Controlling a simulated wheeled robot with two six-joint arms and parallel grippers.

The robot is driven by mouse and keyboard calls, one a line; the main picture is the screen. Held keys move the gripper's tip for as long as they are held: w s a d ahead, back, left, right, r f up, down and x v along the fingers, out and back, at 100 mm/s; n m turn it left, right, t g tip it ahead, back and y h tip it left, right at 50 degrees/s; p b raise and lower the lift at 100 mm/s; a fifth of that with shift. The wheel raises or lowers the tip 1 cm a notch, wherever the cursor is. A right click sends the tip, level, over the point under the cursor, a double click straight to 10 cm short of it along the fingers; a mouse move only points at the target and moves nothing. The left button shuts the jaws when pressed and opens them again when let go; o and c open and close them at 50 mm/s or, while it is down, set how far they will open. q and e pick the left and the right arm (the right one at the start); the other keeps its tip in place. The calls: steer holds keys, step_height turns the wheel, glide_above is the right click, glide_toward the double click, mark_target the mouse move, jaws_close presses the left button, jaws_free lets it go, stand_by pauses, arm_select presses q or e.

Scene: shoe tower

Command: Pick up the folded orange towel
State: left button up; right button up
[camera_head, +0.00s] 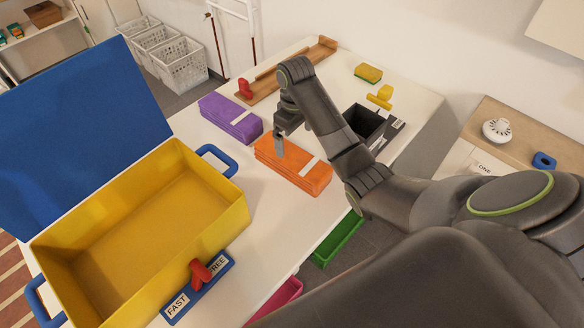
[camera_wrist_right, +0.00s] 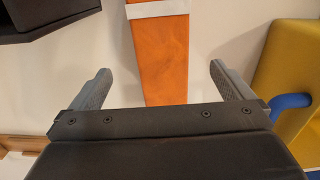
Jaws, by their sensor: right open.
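The folded orange towel (camera_head: 292,168) lies on the white table with a pale band across it. It also shows in the right wrist view (camera_wrist_right: 162,60), running between my fingers from the top edge. My right gripper (camera_head: 280,150) is over the towel's left end in the head view. In the right wrist view the right gripper (camera_wrist_right: 160,82) is open, one finger on each side of the towel, with white table showing between each finger and the towel. I cannot tell the exact height of the fingertips. My left gripper is not in view.
A folded purple towel (camera_head: 230,118) lies to the left of the orange one. An open yellow box (camera_head: 215,225) with a blue lid (camera_head: 75,130) stands at the left. A black bin (camera_head: 365,122) is to the right. A wooden rail (camera_head: 290,72) lies behind.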

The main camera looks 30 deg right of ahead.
mark_target(294, 156)
step_height(294, 156, down, 6)
steer(key=b, duration=0.4)
steer(key=shift+f, duration=0.2)
steer(key=shift+w+a+f, duration=0.15)
steer(key=shift+f, duration=1.35)
steer(key=shift+w+a+f, duration=0.1)
steer(key=shift+f, duration=1.35)
steer(key=shift+r, duration=0.1)
steer(key=c, duration=1.1)
steer(key=shift+c, duration=0.2)
step_height(294, 156, up, 9)
steer(key=shift+f+p, duration=0.15)
steer(key=shift+p, duration=0.35)
steer(key=shift+r+p, duration=0.7)
